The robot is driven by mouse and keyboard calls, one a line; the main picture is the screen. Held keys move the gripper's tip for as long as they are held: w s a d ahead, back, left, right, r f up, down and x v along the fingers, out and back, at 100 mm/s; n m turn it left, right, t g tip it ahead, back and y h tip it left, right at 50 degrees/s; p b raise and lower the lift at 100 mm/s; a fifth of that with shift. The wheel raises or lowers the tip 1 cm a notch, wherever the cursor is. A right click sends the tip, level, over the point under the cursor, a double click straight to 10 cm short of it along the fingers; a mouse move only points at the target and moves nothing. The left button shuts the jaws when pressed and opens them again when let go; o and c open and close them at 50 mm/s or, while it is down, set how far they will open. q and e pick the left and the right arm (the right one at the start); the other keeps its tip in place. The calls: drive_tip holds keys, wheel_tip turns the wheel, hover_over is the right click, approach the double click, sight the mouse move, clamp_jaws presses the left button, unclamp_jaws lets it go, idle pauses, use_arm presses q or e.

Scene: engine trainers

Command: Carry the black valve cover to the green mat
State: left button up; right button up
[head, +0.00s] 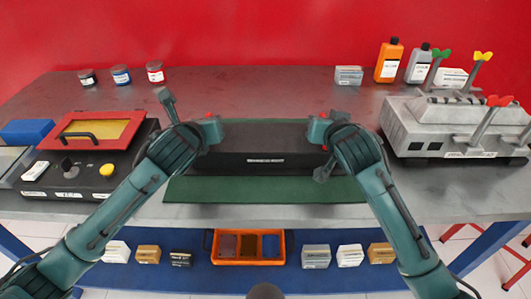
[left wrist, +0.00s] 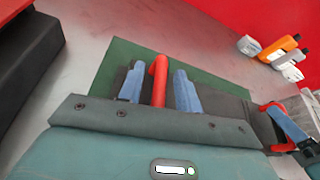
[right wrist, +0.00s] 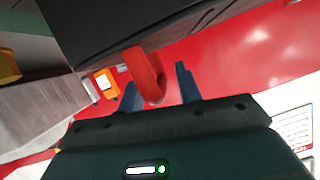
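The black valve cover (head: 255,162) is a long dark box with a white label and a red handle at each end. It is over the green mat (head: 265,190), which shows in front of and behind it; it appears to rest there. My left gripper (head: 208,130) is at the cover's left red handle (left wrist: 158,82). Its blue fingers stand on either side of that handle with gaps. My right gripper (head: 322,130) is at the right red handle (right wrist: 145,75), its fingers apart, with a clear gap on one side.
A black box with a red-framed tray (head: 90,130) stands at the left. A grey engine block (head: 450,128) with coloured levers stands at the right. Jars (head: 121,75) and bottles (head: 389,60) line the back. A lower blue shelf holds an orange tray (head: 249,262) and small boxes.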

drive_tip(key=shift+s, duration=0.15)
use_arm(q)
drive_tip(key=v, duration=1.1)
drive_tip(key=shift+s, duration=0.25)
use_arm(e)
drive_tip(key=v, duration=1.1)
drive_tip(key=shift+s+r, duration=0.2)
drive_tip(key=shift+s, duration=0.15)
use_arm(q)
drive_tip(key=shift+r, duration=0.1)
use_arm(e)
drive_tip(key=shift+d, duration=0.1)
